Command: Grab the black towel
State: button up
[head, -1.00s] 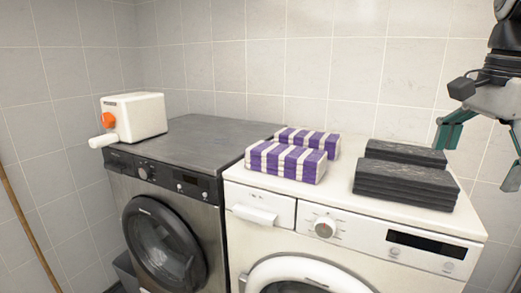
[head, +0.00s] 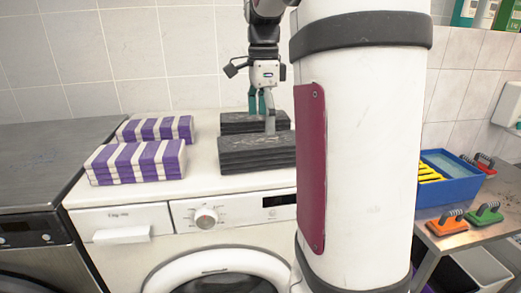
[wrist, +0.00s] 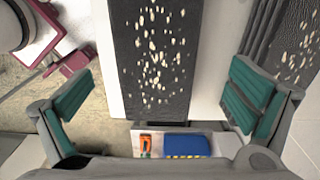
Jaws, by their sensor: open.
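Two stacks of folded black towels lie on the white washer: a front stack (head: 257,153) and a back stack (head: 238,123). My gripper (head: 263,112) points down over them in the head view, one finger in front of the front stack's upper part. In the wrist view, my gripper (wrist: 160,92) is wide open and empty, its green-padded fingers either side of the speckled front stack (wrist: 152,55). Part of the back stack (wrist: 293,40) shows beyond the right finger. The gap between fingertips and towel is hard to judge.
Purple-and-white striped towels (head: 137,162) lie left on the white washer (head: 130,215). A dark washer (head: 30,165) stands further left. A tiled wall is close behind.

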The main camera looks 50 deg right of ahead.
aim_at(261, 140)
jog(key=shift+a+f+p, duration=0.2)
jog(key=shift+f+p, duration=0.2)
jog(key=shift+f, duration=1.05)
jog(key=shift+a+f+p, duration=0.15)
jog(key=shift+f+p, duration=0.2)
jog(key=shift+f, duration=1.1)
jog(key=c, duration=1.3)
